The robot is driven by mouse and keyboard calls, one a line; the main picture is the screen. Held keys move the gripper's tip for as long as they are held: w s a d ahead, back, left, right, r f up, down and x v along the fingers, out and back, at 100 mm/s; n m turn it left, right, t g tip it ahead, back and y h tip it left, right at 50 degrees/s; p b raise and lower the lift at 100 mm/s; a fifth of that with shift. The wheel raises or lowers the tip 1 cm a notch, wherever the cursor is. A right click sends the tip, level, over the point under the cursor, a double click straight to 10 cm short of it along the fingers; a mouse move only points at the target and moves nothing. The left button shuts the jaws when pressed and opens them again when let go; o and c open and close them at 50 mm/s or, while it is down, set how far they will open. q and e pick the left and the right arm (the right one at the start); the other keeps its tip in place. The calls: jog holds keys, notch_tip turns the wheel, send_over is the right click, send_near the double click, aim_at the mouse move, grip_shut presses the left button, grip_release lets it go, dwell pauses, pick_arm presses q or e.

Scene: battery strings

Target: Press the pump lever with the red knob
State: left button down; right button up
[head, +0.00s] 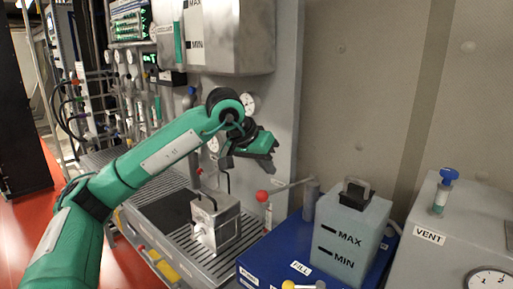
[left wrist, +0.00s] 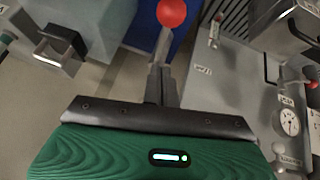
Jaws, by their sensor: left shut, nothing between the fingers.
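The pump lever (head: 291,186) is a thin grey bar that runs left from a grey post (head: 311,194) and ends in a red knob (head: 262,196). The red knob (left wrist: 171,12) also shows at the top of the left wrist view. My left gripper (head: 240,155) is up and to the left of the knob in the head view. My right gripper is not in view.
A grey tank marked MAX and MIN (head: 348,232) stands on a blue base (head: 283,247) right of the lever. A metal box (head: 215,222) sits on the slatted bench at left. A VENT cabinet (head: 425,262) with a blue-topped valve is at far right. A gauge panel rises behind.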

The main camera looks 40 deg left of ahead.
pick_arm(q)
jog(key=f, duration=0.2)
jog(key=s+f, duration=0.1)
jog(key=shift+d+f, duration=0.3)
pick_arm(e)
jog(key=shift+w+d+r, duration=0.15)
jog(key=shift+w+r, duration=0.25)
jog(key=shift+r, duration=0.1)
pick_arm(q)
jog(key=shift+f, duration=0.1)
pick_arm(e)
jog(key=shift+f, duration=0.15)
